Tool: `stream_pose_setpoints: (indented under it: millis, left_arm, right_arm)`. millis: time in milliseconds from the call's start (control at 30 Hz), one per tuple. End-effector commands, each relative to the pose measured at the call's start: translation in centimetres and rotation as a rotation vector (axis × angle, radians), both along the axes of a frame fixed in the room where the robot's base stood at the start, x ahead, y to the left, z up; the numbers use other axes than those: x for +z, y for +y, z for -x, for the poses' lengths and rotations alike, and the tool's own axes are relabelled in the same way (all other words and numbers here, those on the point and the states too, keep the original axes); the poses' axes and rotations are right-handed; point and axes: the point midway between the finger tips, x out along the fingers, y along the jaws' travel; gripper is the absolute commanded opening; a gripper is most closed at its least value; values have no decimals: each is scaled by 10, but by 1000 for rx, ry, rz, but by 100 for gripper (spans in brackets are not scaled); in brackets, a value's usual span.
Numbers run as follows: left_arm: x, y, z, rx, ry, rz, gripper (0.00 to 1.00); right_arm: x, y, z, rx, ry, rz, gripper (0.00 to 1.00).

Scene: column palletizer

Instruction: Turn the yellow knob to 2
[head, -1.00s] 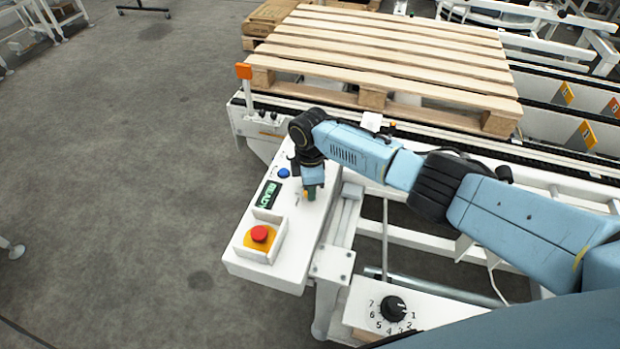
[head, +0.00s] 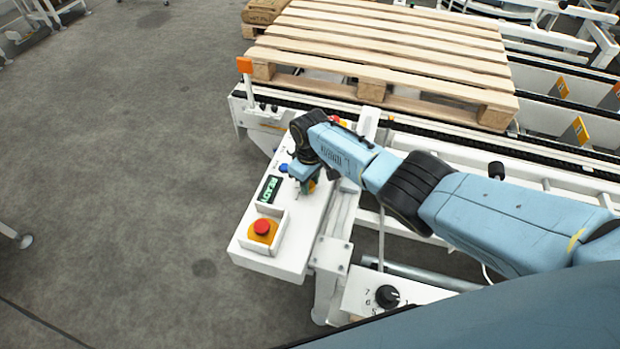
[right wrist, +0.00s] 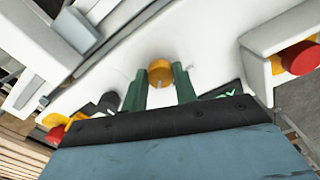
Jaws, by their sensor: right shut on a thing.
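The yellow knob (right wrist: 160,72) sits on the white control panel (head: 301,215), between the two green fingers of my right gripper (right wrist: 160,86) in the right wrist view. The right gripper is shut on the knob. In the head view my right gripper (head: 309,184) points down at the panel and hides most of the knob. The numbers around the yellow knob cannot be read. My left gripper is not in view.
On the panel are a green-lit display (head: 270,189), a blue button (head: 284,168) and a red emergency stop (head: 262,227) in a white guard. A black numbered dial (head: 387,297) is on a separate box below. A wooden pallet (head: 385,50) lies on the conveyor behind.

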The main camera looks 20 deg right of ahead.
Motion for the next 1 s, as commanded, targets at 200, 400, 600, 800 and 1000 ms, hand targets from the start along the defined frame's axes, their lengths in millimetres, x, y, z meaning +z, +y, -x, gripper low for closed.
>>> stream_pose_setpoints:
  millis: [200, 400, 600, 800, 1000]
  left_arm:
    - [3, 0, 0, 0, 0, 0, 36]
    - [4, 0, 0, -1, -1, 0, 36]
    - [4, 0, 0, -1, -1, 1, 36]
    - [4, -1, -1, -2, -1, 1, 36]
    - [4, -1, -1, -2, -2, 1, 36]
  right_arm:
    - [-1, 0, 1, -73, 4, 0, 6]
    - [-1, 0, 1, -97, 3, 0, 6]
    - [-1, 0, 1, -100, 3, 0, 6]
    - [-1, 0, 1, -100, 3, 0, 32]
    - [-1, 0, 1, -99, 1, 0, 50]
